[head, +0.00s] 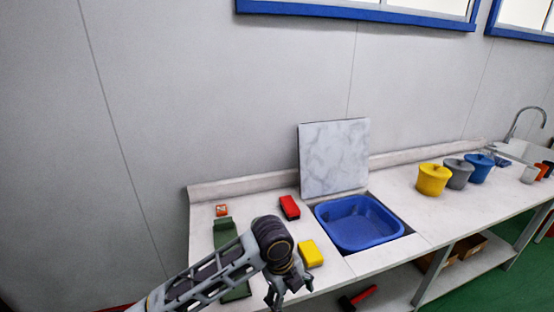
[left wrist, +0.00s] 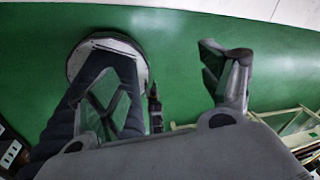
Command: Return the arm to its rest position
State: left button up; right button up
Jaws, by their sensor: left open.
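My left arm comes in from the lower left in the head view, over the front left of the counter. My left gripper (head: 288,290) hangs at the counter's front edge, below the yellow block, and is empty. My right gripper is in neither view.
The counter (head: 400,215) holds a blue basin (head: 360,223), a yellow block (head: 311,253), a red block (head: 289,207), a green object (head: 225,232) and a marbled panel (head: 334,158). Yellow (head: 433,180), grey (head: 458,173) and blue (head: 480,168) pots stand right. Green floor (left wrist: 185,40) is open.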

pick_arm(q)
jog(key=s+a+f+n+t+y, duration=0.1)
jog(key=s+a+f+n, duration=0.25)
jog(key=a+n, duration=0.55)
jog(key=s+a+f+n+t+y, duration=0.1)
jog(key=s+a+f+n, duration=0.2)
jog(key=s+a+n, duration=0.35)
jog(key=s+a+f+n+t, duration=0.15)
jog(key=a+f+n, duration=0.25)
jog(key=a+n, duration=0.7)
jog(key=s+f+g, duration=0.1)
jog(key=s+f, duration=0.1)
jog(key=f, duration=1.5)
jog(key=s+f+g, duration=0.1)
jog(key=s+f, duration=0.1)
jog(key=f, duration=1.4)
jog(key=s+a+f, duration=0.2)
jog(key=s+f, duration=0.8)
jog(key=s, duration=0.1)
jog(key=s+a+f, duration=0.1)
jog(key=s+f, duration=0.8)
jog(key=s, duration=0.1)
jog(key=shift+s+a+f+m+g+y, duration=0.3)
jog(key=shift+s+a+f+m+g, duration=0.05)
jog(key=shift+s+g, duration=0.1)
